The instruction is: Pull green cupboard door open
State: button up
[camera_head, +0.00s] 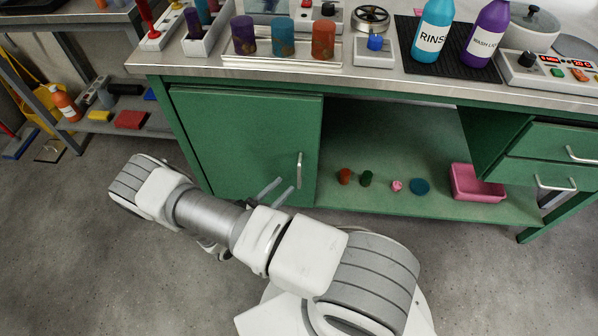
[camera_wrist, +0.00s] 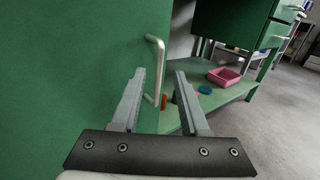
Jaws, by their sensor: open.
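The green cupboard door (camera_head: 245,145) is shut, at the left of the bench front. It fills the left of the wrist view (camera_wrist: 60,70). Its upright metal bar handle (camera_head: 299,170) is near the door's right edge; it also shows in the wrist view (camera_wrist: 160,65). My gripper (camera_head: 277,190) is open and empty, in front of the door, a little left of and below the handle in the head view. In the wrist view, the gripper (camera_wrist: 158,75) has its two fingers apart, with the handle showing beyond and between them. I cannot tell whether they touch it.
Right of the door is an open shelf (camera_head: 440,207) with several small items and a pink bin (camera_head: 478,182). Green drawers (camera_head: 555,175) are at the far right. The worktop (camera_head: 400,85) above holds bottles and instruments. Grey floor lies clear in front.

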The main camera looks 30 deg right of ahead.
jog(key=b+x, duration=0.1)
jog(key=x, duration=0.7)
jog(key=shift+d, duration=0.15)
grip_shut()
dwell(1.1)
